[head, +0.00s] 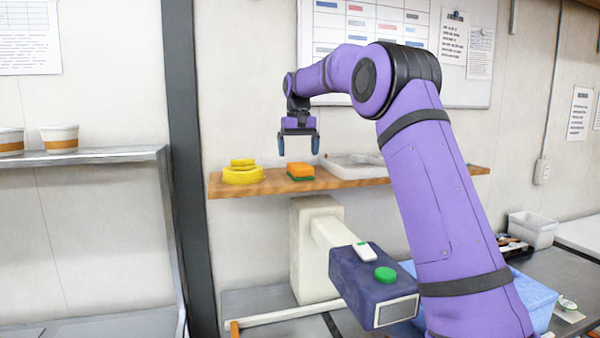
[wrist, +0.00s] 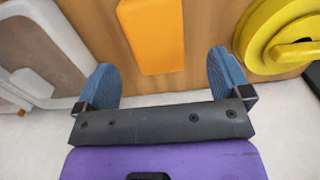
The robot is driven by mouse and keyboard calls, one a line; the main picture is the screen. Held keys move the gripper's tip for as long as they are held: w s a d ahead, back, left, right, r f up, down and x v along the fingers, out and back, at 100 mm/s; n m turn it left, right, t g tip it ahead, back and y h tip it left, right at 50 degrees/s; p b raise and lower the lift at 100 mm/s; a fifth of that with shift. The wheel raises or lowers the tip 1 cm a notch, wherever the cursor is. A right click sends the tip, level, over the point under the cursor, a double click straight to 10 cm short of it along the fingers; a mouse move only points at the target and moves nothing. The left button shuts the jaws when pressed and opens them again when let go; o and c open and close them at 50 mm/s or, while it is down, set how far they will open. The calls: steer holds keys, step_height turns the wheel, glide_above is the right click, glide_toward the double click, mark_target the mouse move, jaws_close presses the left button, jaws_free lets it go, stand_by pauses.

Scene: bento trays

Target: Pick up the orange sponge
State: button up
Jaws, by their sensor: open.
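The orange sponge (head: 301,170) lies on the wooden shelf (head: 232,188), with a green layer under its orange top. In the wrist view the orange sponge (wrist: 152,36) shows ahead of the fingers, roughly between them, partly cut off by the top edge. My gripper (head: 298,143) is open and empty, above the sponge and apart from it. Its two blue fingers are spread wide in the wrist view (wrist: 161,77).
A yellow round item (head: 242,175) sits left of the sponge on the shelf. A pale tray (head: 358,168) sits to its right. The wall (head: 235,120) rises behind. Below the shelf is a dark blue box (head: 372,285) with a green button.

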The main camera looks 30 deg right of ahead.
mark_target(300, 164)
steer(key=shift+s+d+f, duration=0.1)
steer(key=shift+f, duration=1.25)
steer(key=shift+d+f, duration=0.1)
steer(key=shift+f, duration=1.25)
steer(key=c, duration=1.1)
steer(key=shift+o, duration=0.2)
steer(key=shift+r, duration=0.1)
steer(key=shift+r, duration=1.55)
steer(key=shift+s+r, duration=0.2)
steer(key=s+a+r, duration=0.1)
steer(key=s+a, duration=0.2)
steer(key=s, duration=1.2)
steer(key=shift+s+r, duration=0.15)
steer(key=shift+a, duration=0.1)
